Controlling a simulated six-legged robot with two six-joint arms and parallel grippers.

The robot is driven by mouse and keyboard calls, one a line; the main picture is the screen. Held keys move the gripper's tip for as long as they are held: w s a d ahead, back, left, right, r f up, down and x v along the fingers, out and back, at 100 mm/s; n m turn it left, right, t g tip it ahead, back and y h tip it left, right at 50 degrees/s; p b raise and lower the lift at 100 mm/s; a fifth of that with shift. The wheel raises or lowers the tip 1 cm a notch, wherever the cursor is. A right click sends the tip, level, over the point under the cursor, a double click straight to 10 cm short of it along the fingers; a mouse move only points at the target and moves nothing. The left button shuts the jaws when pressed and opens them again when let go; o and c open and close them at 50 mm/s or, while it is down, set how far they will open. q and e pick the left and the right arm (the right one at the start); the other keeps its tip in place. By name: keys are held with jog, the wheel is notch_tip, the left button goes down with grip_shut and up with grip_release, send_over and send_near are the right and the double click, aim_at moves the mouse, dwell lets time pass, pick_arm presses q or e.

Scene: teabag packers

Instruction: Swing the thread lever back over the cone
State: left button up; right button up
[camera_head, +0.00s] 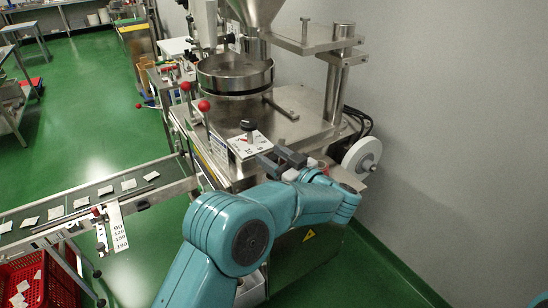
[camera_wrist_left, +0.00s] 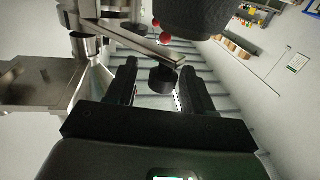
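My left gripper (camera_head: 281,160) reaches in over the near right corner of the steel machine (camera_head: 295,118). In the left wrist view its two dark fingers (camera_wrist_left: 160,92) are apart, with a black knob (camera_wrist_left: 163,79) showing between them, beyond the tips. In the head view a black knob (camera_head: 247,126) stands on a white scale plate, a little left of and beyond the gripper. A white round reel (camera_head: 362,154) is on the machine's right side, apart from the gripper. I cannot tell which part is the thread lever or the thread cone. My right gripper is out of view.
Two red-balled levers (camera_head: 204,105) stand at the machine's left. A round steel pan (camera_head: 235,74) and a hopper (camera_head: 254,12) rise behind. A conveyor (camera_head: 98,205) with several teabags runs left, above a red crate (camera_head: 38,278). The wall closes off the right.

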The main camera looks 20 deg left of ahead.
pick_arm(q)
jog(key=b+v, duration=0.2)
jog(key=v, duration=1)
jog(key=shift+b, duration=0.3)
jog(key=shift+f, duration=0.1)
